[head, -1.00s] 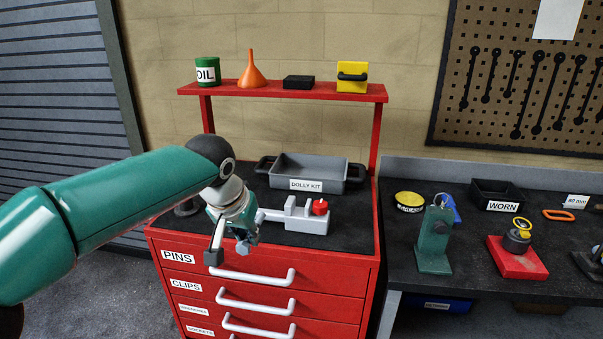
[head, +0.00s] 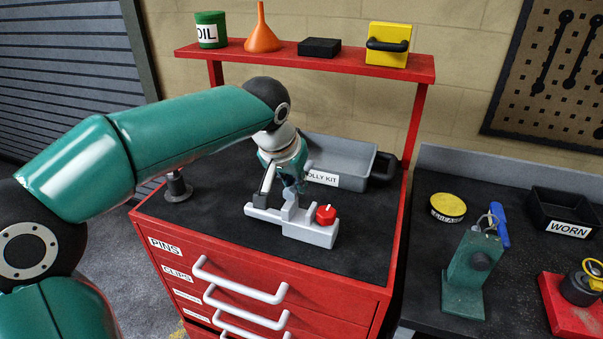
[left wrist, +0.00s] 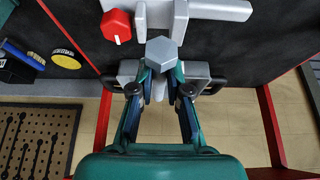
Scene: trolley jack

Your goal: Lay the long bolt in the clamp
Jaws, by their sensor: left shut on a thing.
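My left gripper (head: 280,186) is shut on the long bolt and is at the grey clamp (head: 310,233) on top of the red cabinet. In the head view the knob (head: 326,214) is right of the gripper. I cannot tell whether the bolt touches the clamp. My right gripper is out of view.
The grey dolly kit tray (head: 345,158) stands close behind the gripper. A dark post (head: 177,187) stands at the cabinet's left. The red shelf (head: 300,56) runs above the back. A workbench with a green stand (head: 468,268) is to the right. The cabinet top's front left is bare.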

